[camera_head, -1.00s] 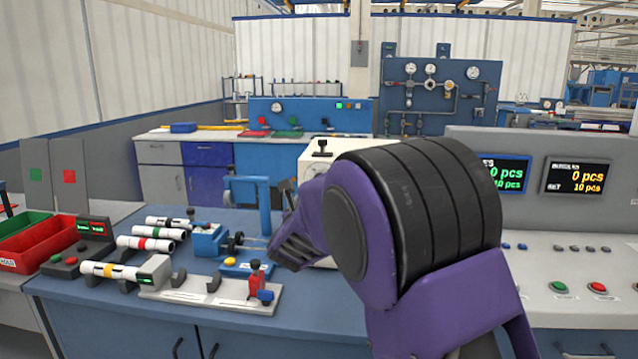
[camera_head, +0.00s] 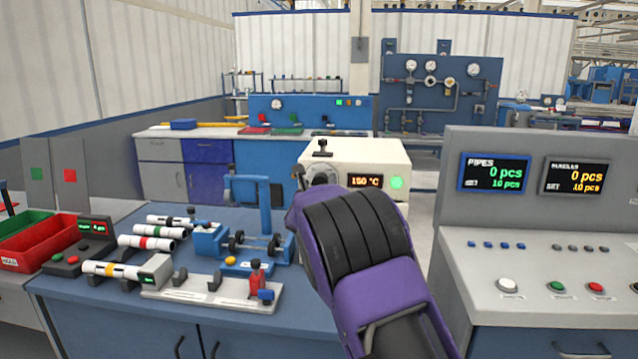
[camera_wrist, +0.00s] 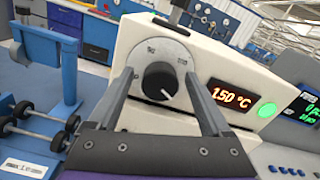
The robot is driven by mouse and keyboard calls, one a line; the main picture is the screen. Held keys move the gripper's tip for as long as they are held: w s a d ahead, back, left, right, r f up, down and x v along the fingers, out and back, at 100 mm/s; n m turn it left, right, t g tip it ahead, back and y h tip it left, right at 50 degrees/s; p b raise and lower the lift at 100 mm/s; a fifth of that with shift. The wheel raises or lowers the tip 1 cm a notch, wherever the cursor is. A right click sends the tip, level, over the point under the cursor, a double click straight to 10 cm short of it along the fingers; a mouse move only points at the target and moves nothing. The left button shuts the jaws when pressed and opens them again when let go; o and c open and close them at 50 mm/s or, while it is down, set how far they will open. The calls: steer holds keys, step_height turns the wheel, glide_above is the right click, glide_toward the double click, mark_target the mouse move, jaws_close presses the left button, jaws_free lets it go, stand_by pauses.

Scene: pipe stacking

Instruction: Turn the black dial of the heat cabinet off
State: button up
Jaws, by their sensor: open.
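The heat cabinet (camera_head: 352,150) is a cream box at the back of the blue bench, with an orange "150 °C" display (camera_head: 366,181) and a lit green lamp (camera_head: 396,183). In the wrist view its black dial (camera_wrist: 159,81) sits on a round grey plate, with a white pointer mark towards the lower right. My gripper (camera_wrist: 159,76) is open, one finger at each side of the dial in the picture. I cannot tell whether the fingers touch it. In the head view my purple wrist hides part of the cabinet front.
A black-topped post (camera_head: 322,148) stands on the cabinet. A grey control console (camera_head: 540,262) stands close on the right.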

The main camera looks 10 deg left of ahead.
jaws_close()
stand_by(0.3)
